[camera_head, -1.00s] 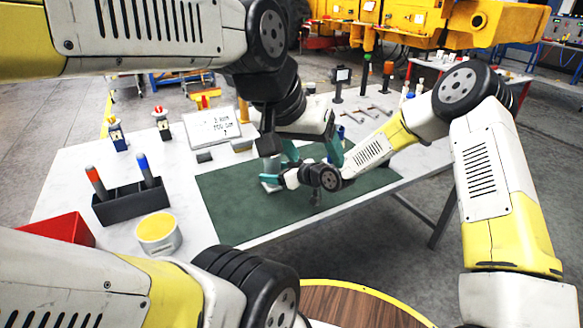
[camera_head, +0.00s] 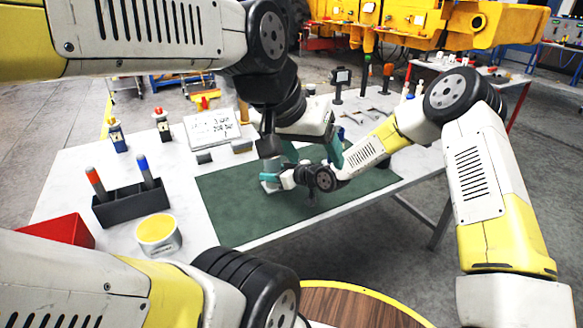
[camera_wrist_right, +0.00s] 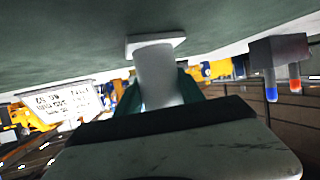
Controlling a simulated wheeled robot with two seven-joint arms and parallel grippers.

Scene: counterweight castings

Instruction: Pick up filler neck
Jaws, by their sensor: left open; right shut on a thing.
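The filler neck (camera_wrist_right: 160,75) is a pale grey tube with a square flange, seen large in the right wrist view. My right gripper (camera_head: 273,180) is shut on its tube, with a teal finger showing beside it. The flange is close to the green mat (camera_head: 235,205); I cannot tell whether it touches.
A black holder (camera_head: 130,204) with red and blue-topped markers, a yellow-topped tin (camera_head: 158,234) and a red bin (camera_head: 62,230) stand on the left of the white table. A white sign (camera_head: 211,127) stands behind the mat. The mat's front part is clear.

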